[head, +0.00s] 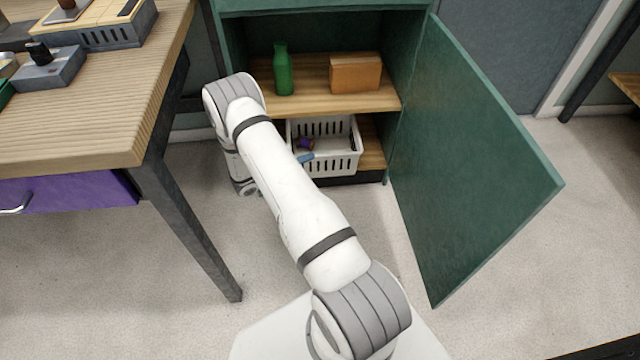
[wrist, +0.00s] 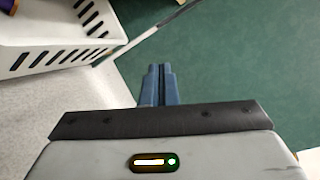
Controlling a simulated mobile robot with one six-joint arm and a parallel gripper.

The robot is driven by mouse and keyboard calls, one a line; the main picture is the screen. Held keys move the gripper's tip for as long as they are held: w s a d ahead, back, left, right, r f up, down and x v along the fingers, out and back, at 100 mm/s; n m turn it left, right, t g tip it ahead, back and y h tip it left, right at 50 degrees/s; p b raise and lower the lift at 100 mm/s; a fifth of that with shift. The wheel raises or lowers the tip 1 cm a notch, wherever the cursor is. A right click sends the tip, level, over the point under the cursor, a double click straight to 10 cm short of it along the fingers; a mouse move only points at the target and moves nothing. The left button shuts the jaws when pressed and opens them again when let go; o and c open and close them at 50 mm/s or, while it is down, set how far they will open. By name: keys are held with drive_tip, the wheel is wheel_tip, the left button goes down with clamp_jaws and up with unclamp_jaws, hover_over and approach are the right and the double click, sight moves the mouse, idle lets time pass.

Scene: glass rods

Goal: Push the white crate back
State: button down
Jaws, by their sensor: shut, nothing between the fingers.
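The white crate (head: 348,163) sits on the lower shelf of the green cabinet, with its front end appearing to jut past the shelf's front edge. A purple item shows inside it. In the wrist view the slotted crate (wrist: 92,50) is at the upper left. My gripper's blue fingers (wrist: 158,84) are together and empty, pointing toward a green surface, with the crate to their left. In the head view the blue fingertips (head: 305,158) show at the crate's front; my forearm hides the rest of the gripper. Whether they touch the crate I cannot tell.
The cabinet door (head: 475,165) stands open on the right. The upper shelf (head: 315,104) holds a green bottle (head: 283,70) and an orange-brown box (head: 355,73). A wooden table (head: 90,120) with a purple drawer (head: 75,198) stands at left.

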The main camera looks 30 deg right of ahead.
wheel_tip(320, 180, down, 21)
drive_tip(key=a+n+t+b, duration=0.1)
drive_tip(key=n+t+b, duration=0.45)
drive_tip(key=n, duration=0.45)
drive_tip(key=b, duration=0.3)
approach(328, 167)
drive_tip(key=s+d+f, duration=0.1)
drive_tip(key=s+d, duration=0.1)
drive_tip(key=d, duration=0.2)
drive_tip(key=w, duration=0.1)
drive_tip(key=w+d+b, duration=0.1)
drive_tip(key=shift+w+t, duration=0.35)
drive_tip(key=shift+w+d+r, duration=0.1)
drive_tip(key=shift+w+d, duration=0.2)
drive_tip(key=shift+w, duration=0.35)
